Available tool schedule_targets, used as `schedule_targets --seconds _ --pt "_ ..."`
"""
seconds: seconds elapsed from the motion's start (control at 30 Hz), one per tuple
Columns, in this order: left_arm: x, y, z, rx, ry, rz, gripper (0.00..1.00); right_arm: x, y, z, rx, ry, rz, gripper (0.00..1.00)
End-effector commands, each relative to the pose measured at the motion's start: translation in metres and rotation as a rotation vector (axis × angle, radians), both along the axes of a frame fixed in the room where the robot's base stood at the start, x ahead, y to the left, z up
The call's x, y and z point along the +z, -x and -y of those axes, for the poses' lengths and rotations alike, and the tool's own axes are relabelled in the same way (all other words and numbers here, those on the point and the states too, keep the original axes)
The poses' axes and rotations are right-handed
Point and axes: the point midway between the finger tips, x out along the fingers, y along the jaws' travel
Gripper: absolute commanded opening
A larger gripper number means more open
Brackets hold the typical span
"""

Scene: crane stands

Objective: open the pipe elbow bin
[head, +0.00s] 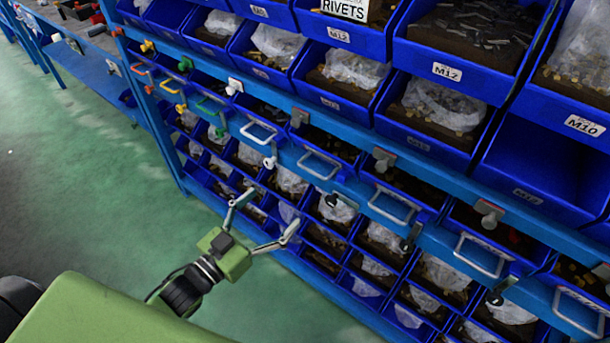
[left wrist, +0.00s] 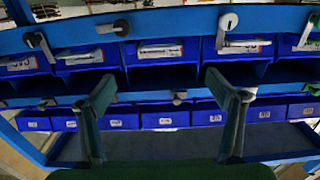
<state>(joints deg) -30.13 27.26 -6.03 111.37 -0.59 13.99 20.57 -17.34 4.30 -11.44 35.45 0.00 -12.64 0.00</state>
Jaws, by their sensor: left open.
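My left gripper (head: 268,213) is open and empty, just in front of the lower rows of blue bins in the head view. In the left wrist view its two fingers (left wrist: 160,88) stand wide apart and point at the rack, with a blue bin (left wrist: 160,50) behind and above the gap. I see no gripper contact with any bin or handle. I cannot tell which bin is the pipe elbow bin, as no label that I can read names it. The right gripper is not in view.
A blue rack rail (head: 345,183) carries several metal handles (head: 318,165) and grey knobs. Open bins above hold bagged and loose parts, with labels such as a RIVETS sign (head: 345,9). The green floor (head: 80,190) at left is clear.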

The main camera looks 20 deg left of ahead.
Motion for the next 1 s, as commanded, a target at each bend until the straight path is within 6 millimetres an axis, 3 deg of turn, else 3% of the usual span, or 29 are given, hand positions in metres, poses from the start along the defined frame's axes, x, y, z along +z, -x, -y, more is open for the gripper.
schedule_targets --seconds 0.2,0.6,0.8,1.0 --pt "0.002 -0.03 0.01 0.002 0.0 0.002 0.85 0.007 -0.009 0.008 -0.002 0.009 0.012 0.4" --pt "0.001 -0.101 0.036 0.003 -0.001 -0.001 0.85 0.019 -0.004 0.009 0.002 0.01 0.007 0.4" --pt "0.0 -0.121 0.043 0.003 -0.001 -0.003 0.85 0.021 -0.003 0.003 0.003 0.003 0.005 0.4" --pt "-0.001 -0.126 0.045 0.002 -0.001 -0.003 0.85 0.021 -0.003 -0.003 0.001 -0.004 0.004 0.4"
